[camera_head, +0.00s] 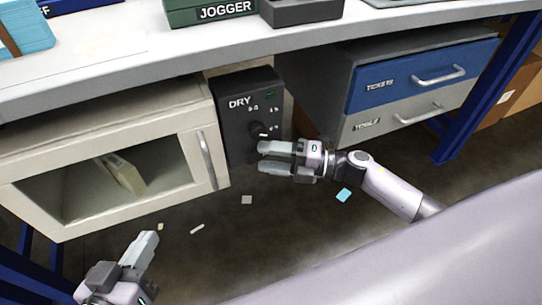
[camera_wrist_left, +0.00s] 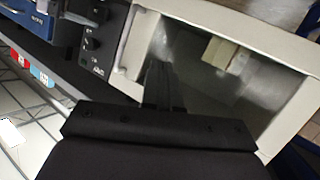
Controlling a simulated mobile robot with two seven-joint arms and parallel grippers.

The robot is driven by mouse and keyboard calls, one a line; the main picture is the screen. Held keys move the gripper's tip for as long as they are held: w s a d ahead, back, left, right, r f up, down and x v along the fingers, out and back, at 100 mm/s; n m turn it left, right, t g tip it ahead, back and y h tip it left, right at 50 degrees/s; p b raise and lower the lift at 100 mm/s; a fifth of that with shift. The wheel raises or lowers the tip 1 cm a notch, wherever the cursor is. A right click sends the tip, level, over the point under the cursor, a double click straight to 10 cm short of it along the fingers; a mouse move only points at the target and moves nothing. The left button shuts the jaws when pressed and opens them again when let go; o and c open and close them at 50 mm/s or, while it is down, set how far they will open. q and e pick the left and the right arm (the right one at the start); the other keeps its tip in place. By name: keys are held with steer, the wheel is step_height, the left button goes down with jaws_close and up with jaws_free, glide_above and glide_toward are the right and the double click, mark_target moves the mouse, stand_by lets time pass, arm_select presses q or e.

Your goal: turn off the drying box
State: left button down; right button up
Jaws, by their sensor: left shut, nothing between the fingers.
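The drying box (camera_head: 108,213) is a cream cabinet with a windowed door under the bench, at the left of the head view. Its black panel marked DRY (camera_head: 236,122) has a dark knob (camera_head: 257,130) with a pale mark and a small green rectangle at top right. The panel also shows in the left wrist view (camera_wrist_left: 112,28). My right gripper (camera_head: 261,157) is open, its fingers just below the knob; I cannot tell whether they touch the panel. My left gripper (camera_head: 150,240) is shut and empty, below the door; its dark fingers show in the left wrist view (camera_wrist_left: 160,75).
A pale block (camera_head: 122,174) lies inside the box behind the window. A drawer unit (camera_head: 415,85) with blue and grey drawers hangs at right. The bench top (camera_head: 150,58) overhangs both. Paper scraps lie on the floor. A blue bench leg (camera_head: 475,100) stands at right.

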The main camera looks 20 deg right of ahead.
steer(key=shift+d, duration=0.1)
steer(key=shift+s+d, duration=0.25)
steer(key=shift+d, duration=0.1)
arm_select(q)
steer(key=shift+w+d+n+g+h+p, duration=0.15)
steer(key=shift+d+n+g+h+p, duration=0.15)
steer(key=shift+d+p, duration=0.35)
arm_select(e)
steer(key=v, duration=0.6)
arm_select(q)
steer(key=shift+a+r, duration=0.1)
arm_select(e)
steer(key=shift+s, duration=0.1)
